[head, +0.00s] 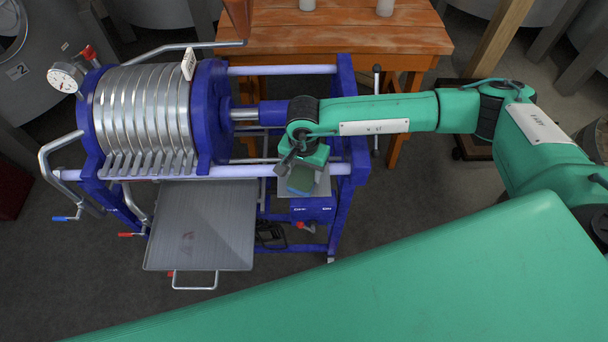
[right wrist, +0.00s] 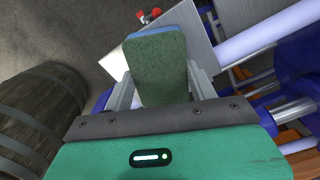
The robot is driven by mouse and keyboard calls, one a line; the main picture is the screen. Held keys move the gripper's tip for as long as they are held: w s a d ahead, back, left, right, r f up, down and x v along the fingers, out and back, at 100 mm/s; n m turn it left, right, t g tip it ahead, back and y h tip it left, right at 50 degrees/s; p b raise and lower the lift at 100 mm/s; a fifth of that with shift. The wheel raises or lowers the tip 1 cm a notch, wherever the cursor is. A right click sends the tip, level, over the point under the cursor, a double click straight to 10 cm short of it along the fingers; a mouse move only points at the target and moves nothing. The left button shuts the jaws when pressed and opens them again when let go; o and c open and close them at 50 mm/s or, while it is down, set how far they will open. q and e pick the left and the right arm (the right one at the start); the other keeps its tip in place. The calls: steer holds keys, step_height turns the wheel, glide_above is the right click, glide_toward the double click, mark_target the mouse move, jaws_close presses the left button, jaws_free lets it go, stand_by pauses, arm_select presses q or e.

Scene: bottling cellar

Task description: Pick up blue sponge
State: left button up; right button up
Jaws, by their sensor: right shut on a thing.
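The blue sponge (right wrist: 158,68) shows in the right wrist view, with a dark green face toward the camera and a thin blue layer at its far edge. My right gripper (right wrist: 160,92) has one finger on each side of it and is shut on it. In the head view the sponge (head: 302,180) is a small greenish-blue block under my right gripper (head: 300,172), partly covered by it. It is over a light plate on the blue-framed filter press; I cannot tell whether it touches the plate. My left gripper is not in view.
The filter press (head: 150,108) with its round metal plates and a drip tray (head: 202,225) stands to the left of my gripper. A wooden table (head: 330,32) is behind. A barrel (right wrist: 38,112) shows in the right wrist view. Dark floor (head: 100,290) is open in front.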

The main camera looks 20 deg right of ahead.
mark_target(304, 173)
steer(key=shift+r, duration=0.1)
steer(key=shift+r+b, duration=0.35)
steer(key=shift+r, duration=0.2)
step_height(304, 173, up, 19)
steer(key=b, duration=0.6)
steer(key=shift+f, duration=0.15)
steer(key=o, duration=0.4)
steer(key=shift+c, duration=1.3)
